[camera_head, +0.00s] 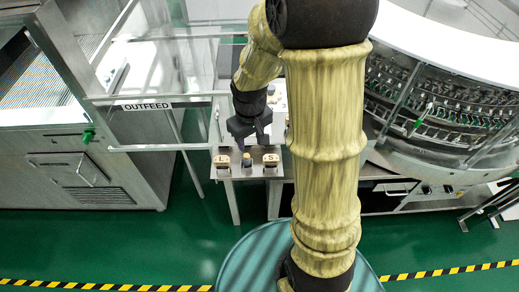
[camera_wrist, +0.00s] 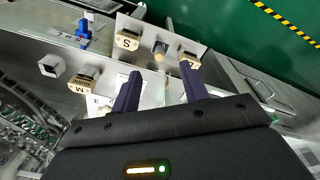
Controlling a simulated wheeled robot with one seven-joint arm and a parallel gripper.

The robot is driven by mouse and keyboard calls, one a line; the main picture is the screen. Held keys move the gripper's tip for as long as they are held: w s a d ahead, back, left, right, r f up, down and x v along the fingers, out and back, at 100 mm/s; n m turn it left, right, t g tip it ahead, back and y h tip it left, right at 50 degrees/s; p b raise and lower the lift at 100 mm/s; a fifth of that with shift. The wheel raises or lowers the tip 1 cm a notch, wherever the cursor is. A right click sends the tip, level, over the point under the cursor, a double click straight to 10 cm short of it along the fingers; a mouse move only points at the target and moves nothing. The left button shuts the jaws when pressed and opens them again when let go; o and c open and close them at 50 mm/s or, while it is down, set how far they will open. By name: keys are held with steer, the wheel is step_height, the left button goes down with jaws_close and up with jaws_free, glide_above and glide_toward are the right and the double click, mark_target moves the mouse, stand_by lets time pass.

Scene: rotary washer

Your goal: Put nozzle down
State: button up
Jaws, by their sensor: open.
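My gripper (camera_head: 250,132) is over the small grey stand beside the outfeed. In the wrist view my gripper (camera_wrist: 160,68) has its two dark fingers apart, with nothing visibly held between them. A short peg-like piece with a tan part (camera_wrist: 159,49), possibly the nozzle, stands on the stand's plate just beyond the fingertips; it also shows in the head view (camera_head: 246,159). Brown blocks sit on either side of it, one marked S (camera_wrist: 128,40) and another (camera_wrist: 190,59) close to the right fingertip. A block marked M (camera_wrist: 82,84) is left of the fingers.
The stand's plate (camera_head: 234,171) is narrow, with green floor in front. The round washer (camera_head: 445,105) is at right. Drawer-like units stand below it.

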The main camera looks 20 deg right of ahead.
steer(key=s+r+m+t, duration=0.1)
steer(key=s+r+m, duration=0.2)
steer(key=s, duration=0.5)
steer(key=shift+s+r, duration=0.2)
steer(key=shift+r, duration=0.15)
steer(key=shift+d, duration=0.1)
steer(key=shift+c, duration=0.2)
steer(key=shift+c, duration=0.6)
